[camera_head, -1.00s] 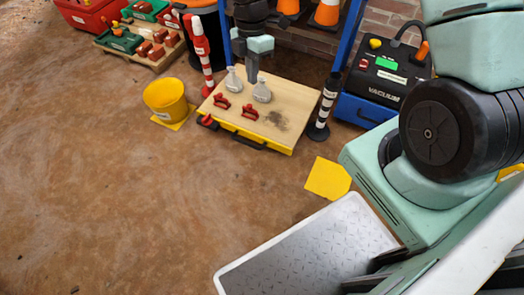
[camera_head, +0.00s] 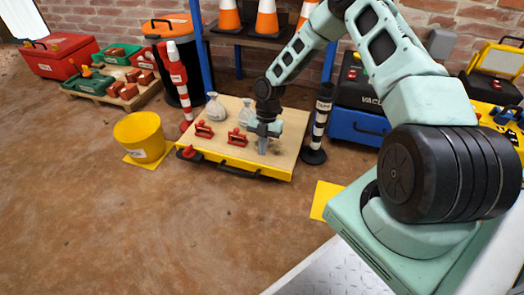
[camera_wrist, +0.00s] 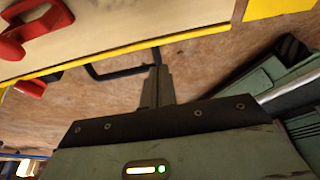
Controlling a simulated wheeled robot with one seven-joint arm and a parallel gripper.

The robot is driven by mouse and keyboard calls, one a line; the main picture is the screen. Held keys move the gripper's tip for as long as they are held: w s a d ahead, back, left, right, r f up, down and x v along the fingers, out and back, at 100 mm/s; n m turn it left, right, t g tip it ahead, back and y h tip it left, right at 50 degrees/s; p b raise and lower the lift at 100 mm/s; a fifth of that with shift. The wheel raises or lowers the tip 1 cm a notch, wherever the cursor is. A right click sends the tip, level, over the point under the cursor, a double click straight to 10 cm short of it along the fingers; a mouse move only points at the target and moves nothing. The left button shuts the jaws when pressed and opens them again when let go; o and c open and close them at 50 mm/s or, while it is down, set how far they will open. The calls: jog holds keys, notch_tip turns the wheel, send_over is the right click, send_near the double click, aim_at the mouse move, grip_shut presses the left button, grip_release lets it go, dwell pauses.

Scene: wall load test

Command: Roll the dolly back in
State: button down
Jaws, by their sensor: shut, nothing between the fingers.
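The dolly (camera_head: 225,150) is a low, pale wooden platform with a yellow front edge. A black bar handle (camera_head: 238,172) is on its front side. It carries two grey bags (camera_head: 215,108) and two red clamp-like pieces (camera_head: 237,137). My gripper (camera_head: 263,148) is shut and empty, pointing down near the dolly's front right part. In the wrist view the shut fingers (camera_wrist: 156,75) are close to the right end of the black handle (camera_wrist: 105,73). I cannot tell whether they touch it. The dolly's yellow edge (camera_wrist: 130,47) runs across above them.
A red-and-white post (camera_head: 178,85) stands left of the dolly, a black-and-white post (camera_head: 318,125) right. Blue rack uprights (camera_head: 198,40) rise behind, with cones (camera_head: 267,20) on a shelf. A yellow bucket (camera_head: 139,136) stands left and a yellow floor patch (camera_head: 323,198) right. Front-left floor is clear.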

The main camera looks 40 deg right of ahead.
jog(key=b+x, duration=0.3)
jog(key=x, duration=0.3)
jog(key=shift+f, duration=0.35)
jog(key=shift+s+a, duration=0.1)
